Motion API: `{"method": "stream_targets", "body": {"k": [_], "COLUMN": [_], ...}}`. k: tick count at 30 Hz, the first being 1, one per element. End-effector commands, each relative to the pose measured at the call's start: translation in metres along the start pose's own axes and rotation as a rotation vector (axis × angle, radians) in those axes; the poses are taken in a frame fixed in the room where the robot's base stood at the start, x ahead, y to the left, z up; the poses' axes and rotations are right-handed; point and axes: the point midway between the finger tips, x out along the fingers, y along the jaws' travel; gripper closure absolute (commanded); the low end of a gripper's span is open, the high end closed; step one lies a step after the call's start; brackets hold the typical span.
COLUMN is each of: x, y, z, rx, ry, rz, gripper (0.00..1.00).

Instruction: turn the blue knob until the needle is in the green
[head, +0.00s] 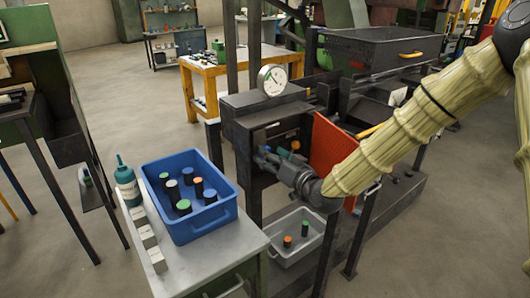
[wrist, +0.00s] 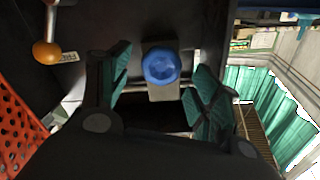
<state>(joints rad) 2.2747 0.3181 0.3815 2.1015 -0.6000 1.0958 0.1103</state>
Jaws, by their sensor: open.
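The blue knob (wrist: 161,66) sits on a pale plate inside the dark cabinet. In the wrist view it lies between and just beyond the two green-padded fingers of my gripper (wrist: 160,92). The fingers are open, with a gap on each side of the knob. In the head view my gripper (head: 270,160) reaches into the open cabinet (head: 240,118), and the knob cannot be made out clearly there. The round white gauge (head: 272,80) stands on top of the cabinet. Its needle and any green zone are too small to read.
An orange ball-ended lever (wrist: 47,53) is left of the knob. The red perforated door (head: 333,150) stands open beside my arm. A blue bin (head: 205,222) with several dark cylinders is on the table at left. A grey bin (head: 298,250) sits below the cabinet.

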Motion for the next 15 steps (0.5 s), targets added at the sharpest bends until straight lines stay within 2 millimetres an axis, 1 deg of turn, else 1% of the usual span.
{"method": "stream_targets", "body": {"k": [1,3,9,15], "x": [-0.010,-0.024,-0.056,-0.074], "y": [0.000,0.000,0.000,0.000], "z": [0.000,-0.001,0.000,0.000], "rx": [0.002,0.004,0.003,0.002], "ry": [0.000,0.001,0.001,0.000], "rz": [0.001,0.001,0.002,0.000], "gripper": [0.37,0.37,0.37,0.37]}}
